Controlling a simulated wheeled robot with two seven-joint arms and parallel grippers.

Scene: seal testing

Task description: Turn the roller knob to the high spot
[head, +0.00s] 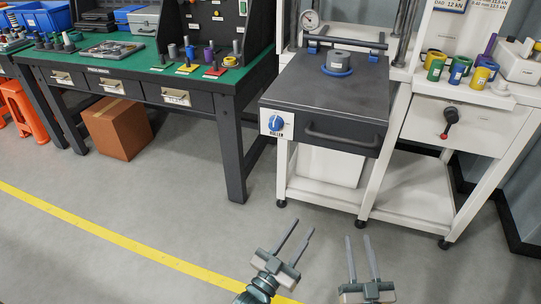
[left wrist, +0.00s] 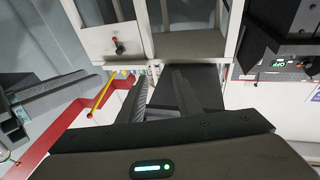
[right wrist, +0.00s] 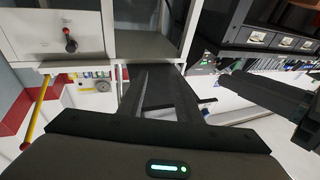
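The blue roller knob (head: 276,122) sits on a white plate labelled ROLLER (head: 287,125), at the left of the dark unit's front (head: 325,90) in the head view. Its pointer direction and any spot marks are too small to read. My left gripper (head: 304,225) is open and empty, low in front of the white stand and well apart from the knob. My right gripper (head: 358,237) is also open and empty, to the right of the left one. Neither touches anything. The knob cannot be made out in either wrist view.
A dark handle (head: 340,138) crosses the unit's front. A grey cylinder on a blue ring (head: 337,62) stands on top. A lever with a red tip (head: 449,122) is on the white drawer at right. A green-topped workbench (head: 150,75) stands left. The floor in front is clear.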

